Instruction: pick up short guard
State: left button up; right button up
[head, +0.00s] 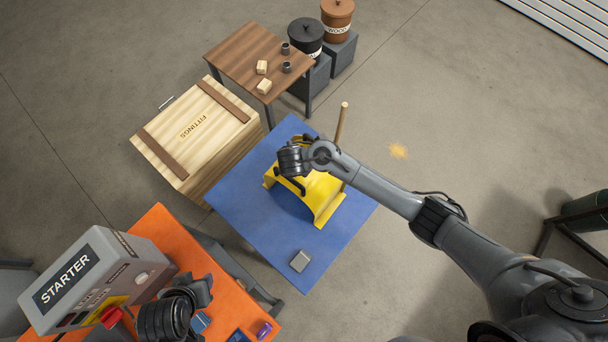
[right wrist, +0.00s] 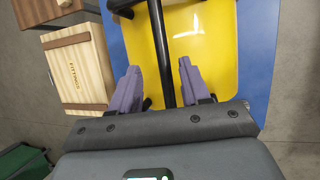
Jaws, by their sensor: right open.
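The short guard (head: 325,200), a yellow arched cover with a black handle, sits on the blue table (head: 243,190). My right arm reaches over it from the right, and its wrist hides part of the guard. In the right wrist view, my right gripper (right wrist: 158,68) has its purple fingers apart in front of the yellow guard (right wrist: 208,35). The black handle bar (right wrist: 162,50) shows between the fingers, and I see no grip on it. My left gripper (head: 200,290) is at the lower left by the starter box; its fingers are not clear.
A grey block (head: 299,261) lies near the blue table's front corner. A wooden rod (head: 341,122) rises behind the guard. The fittings crate (head: 190,130) stands left of the table. The starter box (head: 85,275) stands on an orange table (head: 160,222).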

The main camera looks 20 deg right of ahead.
jog(key=x, duration=0.3)
jog(key=shift+d+f, duration=0.15)
jog(key=shift+d, duration=0.25)
jog(key=shift+w+f, duration=0.1)
jog(key=shift+f, duration=0.3)
jog(key=shift+f, duration=0.2)
grip_shut()
dwell(1.4)
jog(key=shift+r, duration=0.1)
